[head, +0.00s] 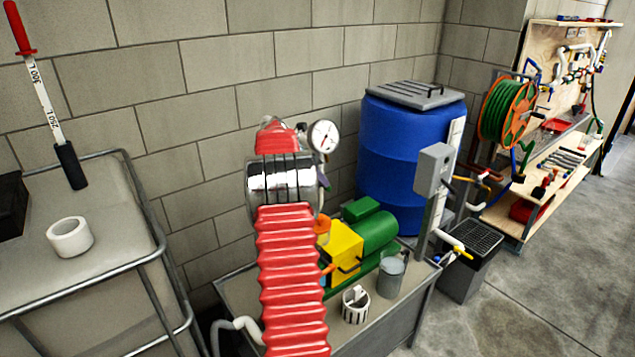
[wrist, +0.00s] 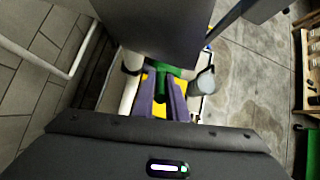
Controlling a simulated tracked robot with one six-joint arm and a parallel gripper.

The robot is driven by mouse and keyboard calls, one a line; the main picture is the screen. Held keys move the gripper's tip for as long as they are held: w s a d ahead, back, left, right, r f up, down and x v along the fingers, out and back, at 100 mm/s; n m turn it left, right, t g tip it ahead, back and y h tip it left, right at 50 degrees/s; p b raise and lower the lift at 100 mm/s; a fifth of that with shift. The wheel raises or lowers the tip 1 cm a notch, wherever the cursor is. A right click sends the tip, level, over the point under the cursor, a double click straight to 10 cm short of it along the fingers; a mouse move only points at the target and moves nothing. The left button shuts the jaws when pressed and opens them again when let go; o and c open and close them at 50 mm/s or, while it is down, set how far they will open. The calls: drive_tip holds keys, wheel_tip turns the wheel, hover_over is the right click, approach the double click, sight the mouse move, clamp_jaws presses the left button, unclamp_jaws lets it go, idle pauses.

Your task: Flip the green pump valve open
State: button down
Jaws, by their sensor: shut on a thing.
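In the wrist view, the two purple fingers of my gripper (wrist: 163,90) are closed around a narrow green piece, which looks like the green pump valve (wrist: 160,97). Its exact angle is hard to tell. Yellow and green parts of the pump show around and beyond the fingers. In the head view, the yellow pump body (head: 342,252) with its green motor (head: 376,232) sits on the metal bench. The valve is not visible there, hidden behind the red ribbed sleeve and chrome cylinder. Only a small purple bit shows beside the cylinder.
A cart (head: 105,270) is at left. Open floor lies right.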

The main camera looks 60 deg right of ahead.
drive_tip(key=shift+w+d, duration=0.1)
drive_tip(key=shift+w, duration=0.05)
drive_tip(key=c, duration=1.8)
unclamp_jaws()
drive_tip(key=shift+o, duration=0.2)
drive_tip(key=v, duration=1.3)
drive_tip(key=shift+a+r, duration=0.2)
